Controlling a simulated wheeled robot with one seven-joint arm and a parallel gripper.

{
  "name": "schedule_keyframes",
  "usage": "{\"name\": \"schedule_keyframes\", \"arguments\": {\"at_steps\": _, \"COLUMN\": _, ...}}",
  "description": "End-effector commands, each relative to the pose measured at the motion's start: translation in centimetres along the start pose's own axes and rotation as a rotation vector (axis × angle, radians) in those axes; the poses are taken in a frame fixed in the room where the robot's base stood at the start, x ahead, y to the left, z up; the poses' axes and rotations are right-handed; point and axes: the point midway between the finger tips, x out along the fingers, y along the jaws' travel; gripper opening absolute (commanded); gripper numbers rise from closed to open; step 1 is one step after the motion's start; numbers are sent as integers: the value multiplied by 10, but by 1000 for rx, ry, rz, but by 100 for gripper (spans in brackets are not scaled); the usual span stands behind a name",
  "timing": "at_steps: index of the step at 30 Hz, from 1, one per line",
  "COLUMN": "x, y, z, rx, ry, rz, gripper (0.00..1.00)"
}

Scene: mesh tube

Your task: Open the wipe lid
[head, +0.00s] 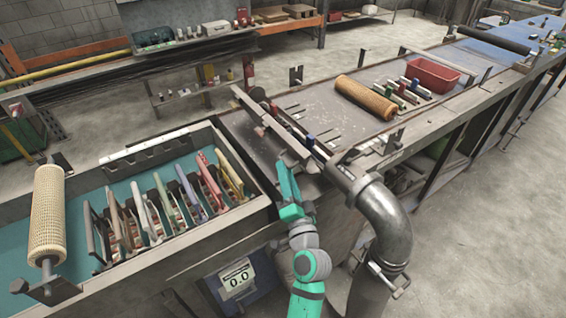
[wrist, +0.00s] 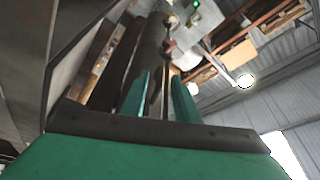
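A long grey flap (head: 272,122), which may be the wipe lid, stands tilted along the bench between the teal tray and the flat worktop; I cannot tell for sure that it is the lid. My gripper (head: 284,168) is at the near end of this flap, pointing up and away; contact is not clear. In the wrist view my gripper's two teal fingers (wrist: 160,95) are apart. A thin upright rod with round knobs (wrist: 168,45) shows in line with the gap between them, seemingly beyond the tips. No held object is visible.
A teal-floored tray (head: 120,193) with several coloured-handled brushes and a mesh roll (head: 48,215) is left. Another mesh roll (head: 365,97) and a red bin (head: 433,74) lie on the right bench. A thick grey pipe (head: 385,220) stands close right of my arm.

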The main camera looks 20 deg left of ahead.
Motion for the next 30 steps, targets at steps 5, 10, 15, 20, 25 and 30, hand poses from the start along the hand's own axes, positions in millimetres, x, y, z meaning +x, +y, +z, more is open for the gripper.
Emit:
{"name": "schedule_keyframes", "arguments": {"at_steps": 5, "x": 26, "y": 0, "z": 0, "rx": -1, "ry": 1, "rz": 0, "gripper": 28}}
{"name": "schedule_keyframes", "arguments": {"at_steps": 10, "x": 39, "y": 0, "z": 0, "rx": 0, "ry": 1, "rz": 0, "gripper": 28}}
{"name": "schedule_keyframes", "arguments": {"at_steps": 15, "x": 42, "y": 0, "z": 0, "rx": -1, "ry": 1, "rz": 1, "gripper": 28}}
{"name": "schedule_keyframes", "arguments": {"at_steps": 20, "x": 42, "y": 0, "z": 0, "rx": -1, "ry": 1, "rz": 1, "gripper": 28}}
{"name": "schedule_keyframes", "arguments": {"at_steps": 25, "x": 42, "y": 0, "z": 0, "rx": -1, "ry": 1, "rz": 0, "gripper": 0}}
{"name": "schedule_keyframes", "arguments": {"at_steps": 30, "x": 42, "y": -1, "z": -1, "rx": -1, "ry": 2, "rz": -1, "gripper": 0}}
